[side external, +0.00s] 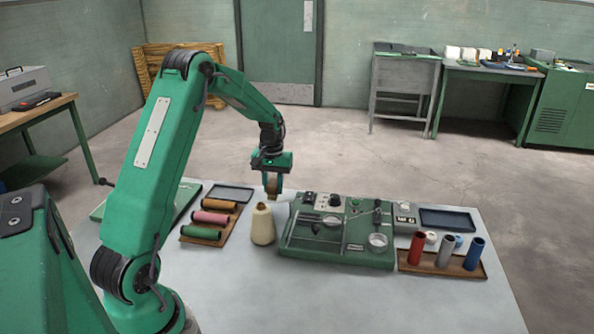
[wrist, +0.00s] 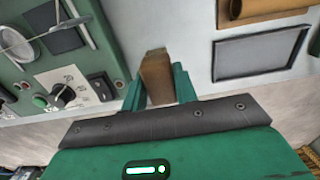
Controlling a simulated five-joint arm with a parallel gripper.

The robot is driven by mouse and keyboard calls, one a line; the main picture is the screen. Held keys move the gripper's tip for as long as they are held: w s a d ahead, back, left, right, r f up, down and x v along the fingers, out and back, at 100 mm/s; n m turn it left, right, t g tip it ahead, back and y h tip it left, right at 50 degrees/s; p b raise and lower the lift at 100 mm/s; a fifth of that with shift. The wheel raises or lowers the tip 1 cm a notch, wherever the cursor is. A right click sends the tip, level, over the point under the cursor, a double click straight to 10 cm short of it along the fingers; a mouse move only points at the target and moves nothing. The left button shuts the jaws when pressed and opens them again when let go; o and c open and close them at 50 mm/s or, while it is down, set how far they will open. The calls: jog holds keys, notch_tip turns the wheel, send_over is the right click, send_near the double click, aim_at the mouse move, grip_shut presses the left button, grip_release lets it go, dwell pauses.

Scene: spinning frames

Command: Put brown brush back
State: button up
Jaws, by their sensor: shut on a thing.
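My gripper (side external: 272,186) is shut on the brown brush (wrist: 156,70), which shows as a brown block between the two green fingers in the wrist view. In the side view the brush is small and mostly covered by the fingers. My gripper (wrist: 158,88) is above the table, behind the cream yarn cone (side external: 263,226) and near the left back corner of the green machine (side external: 322,259). The brush looks clear of the tabletop, though its height is hard to judge.
An empty dark-rimmed tray (side external: 231,194) lies left of the gripper. A rack (side external: 190,239) holds orange, pink and green spools. At right are a wooden tray (side external: 413,267) with red, grey and blue tubes, and a dark blue tray (side external: 447,219). The front tabletop is bare.

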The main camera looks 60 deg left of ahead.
aim_at(273, 196)
jog(key=shift+f, duration=2)
jog(key=shift+f, duration=0.1)
jog(key=o, duration=0.9)
jog(key=shift+o, duration=0.2)
notch_tip(273, 196, up, 12)
jog(key=shift+f, duration=0.1)
jog(key=shift+r, duration=0.25)
